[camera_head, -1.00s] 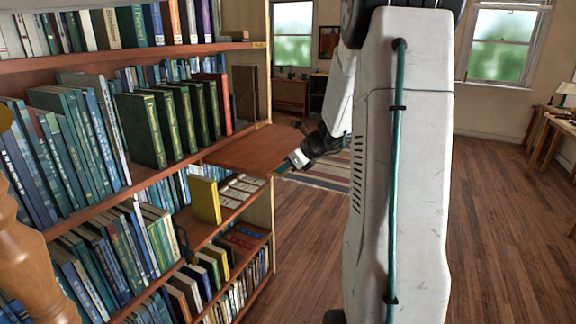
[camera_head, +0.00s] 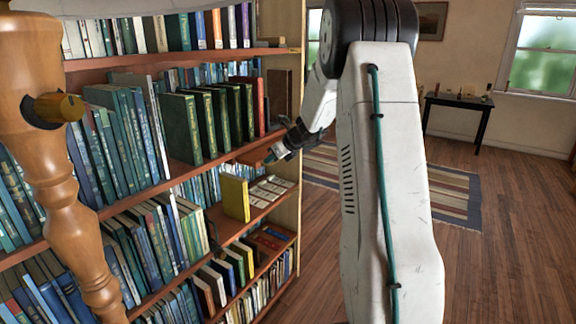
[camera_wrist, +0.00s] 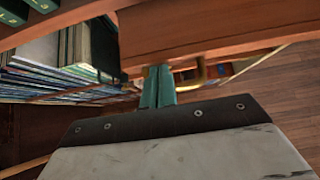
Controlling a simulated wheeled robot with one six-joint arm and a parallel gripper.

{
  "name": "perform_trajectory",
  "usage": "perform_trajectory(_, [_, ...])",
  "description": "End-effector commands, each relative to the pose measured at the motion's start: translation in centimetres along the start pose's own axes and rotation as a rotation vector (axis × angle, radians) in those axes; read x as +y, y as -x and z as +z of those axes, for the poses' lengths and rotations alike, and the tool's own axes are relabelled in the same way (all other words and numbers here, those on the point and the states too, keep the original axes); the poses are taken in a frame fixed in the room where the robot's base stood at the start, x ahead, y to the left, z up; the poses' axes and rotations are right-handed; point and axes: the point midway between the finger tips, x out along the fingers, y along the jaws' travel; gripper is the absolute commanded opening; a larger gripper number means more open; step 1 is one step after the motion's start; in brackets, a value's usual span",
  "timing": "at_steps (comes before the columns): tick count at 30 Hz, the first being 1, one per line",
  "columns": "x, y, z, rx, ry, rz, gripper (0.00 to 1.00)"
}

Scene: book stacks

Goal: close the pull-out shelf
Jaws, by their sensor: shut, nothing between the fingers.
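The pull-out shelf (camera_head: 252,154) is a reddish-brown wooden board at mid height in the bookcase. Only a short piece of it shows in the head view, by the row of dark green books. In the wrist view its wooden front (camera_wrist: 190,30) fills the top middle. My gripper (camera_head: 270,159) is at the front edge of the shelf. Its teal fingers (camera_wrist: 158,88) are together with nothing between them, and their tips meet the wood in the wrist view. I cannot tell whether they press on it. How far the board still stands out is partly hidden by my gripper.
The bookcase is full of books, with a yellow book (camera_head: 235,198) on the shelf below. A turned wooden post (camera_head: 60,150) stands close at the left. A striped rug (camera_head: 440,194) and a dark side table (camera_head: 458,101) lie beyond. The wooden floor at right is clear.

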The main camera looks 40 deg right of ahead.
Motion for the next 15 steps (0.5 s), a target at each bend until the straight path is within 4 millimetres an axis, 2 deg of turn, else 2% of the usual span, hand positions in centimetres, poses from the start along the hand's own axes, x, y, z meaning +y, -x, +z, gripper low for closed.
perform_trajectory(1, [0.1, -1.2, 1.0, 0.000, 0.004, 0.003, 0.00])
perform_trajectory(6, [0.1, -3.9, 3.4, 0.000, 0.002, 0.001, 0.00])
perform_trajectory(15, [0.0, -6.0, 5.4, 0.000, 0.000, 0.000, 0.00])
